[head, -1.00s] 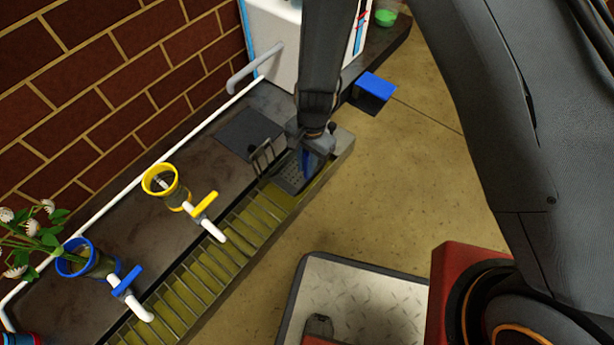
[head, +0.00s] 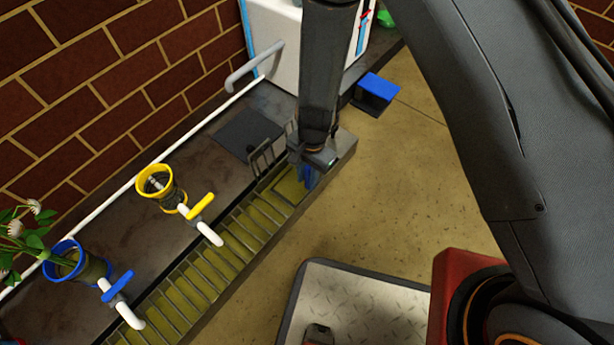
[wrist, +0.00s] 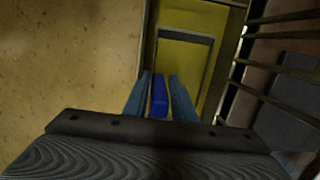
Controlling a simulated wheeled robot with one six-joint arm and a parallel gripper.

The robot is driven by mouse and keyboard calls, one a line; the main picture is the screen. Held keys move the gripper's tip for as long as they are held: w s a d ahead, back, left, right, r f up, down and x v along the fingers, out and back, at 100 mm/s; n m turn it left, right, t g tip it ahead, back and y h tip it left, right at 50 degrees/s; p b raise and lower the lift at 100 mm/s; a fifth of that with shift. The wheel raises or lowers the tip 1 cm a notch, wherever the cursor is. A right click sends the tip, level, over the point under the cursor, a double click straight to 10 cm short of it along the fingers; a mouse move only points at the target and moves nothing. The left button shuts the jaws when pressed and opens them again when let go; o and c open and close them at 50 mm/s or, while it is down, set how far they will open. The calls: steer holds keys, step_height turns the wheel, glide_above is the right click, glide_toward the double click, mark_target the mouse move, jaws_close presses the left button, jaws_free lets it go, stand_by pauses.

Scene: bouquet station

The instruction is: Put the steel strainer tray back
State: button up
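My gripper (head: 308,178) is low over the far end of the trough and points down. In the wrist view its two teal fingers (wrist: 160,90) stand either side of an upright blue grip (wrist: 159,100), with narrow gaps showing between. The blue grip appears to belong to the steel strainer tray. A dark rectangular rim (wrist: 184,36) with olive-yellow inside lies just beyond the fingers, and it also shows in the head view (head: 281,201). The rim looks like the tray's, lying in the trough; its perforated face cannot be made out.
The slatted trough (head: 205,280) runs along the counter's front. A wire rack (head: 262,158) stands close left of my gripper. A yellow-rimmed holder (head: 155,181) and a blue-rimmed one with flowers (head: 65,262) stand further left. A blue-topped block (head: 378,87) is beyond.

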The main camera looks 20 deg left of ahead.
steer(key=r+p, duration=0.2)
steer(key=r, duration=0.2)
steer(key=w+r+p, duration=0.1)
steer(key=r+p, duration=0.1)
steer(key=r, duration=0.2)
steer(key=r+p, duration=0.2)
steer(key=r, duration=0.2)
steer(key=shift+w+d+r+p, duration=0.15)
steer(key=shift+w+d+p, duration=0.05)
steer(key=shift+p, duration=0.15)
steer(key=s+d+r+n, duration=0.1)
steer(key=s+r+n, duration=0.1)
steer(key=r, duration=0.9)
steer(key=s+r+n, duration=0.2)
steer(key=r+n, duration=0.1)
steer(key=r, duration=0.8)
steer(key=s+d+r+n, duration=0.3)
steer(key=s+d+r, duration=0.2)
steer(key=s+r, duration=0.1)
steer(key=s+d+r+n+t+y, duration=0.1)
steer(key=s+d+r+n, duration=0.2)
steer(key=s+d+r, duration=0.2)
step_height(320, 180, up, 4)
steer(key=shift+s, duration=1.2)
steer(key=shift+r, duration=0.15)
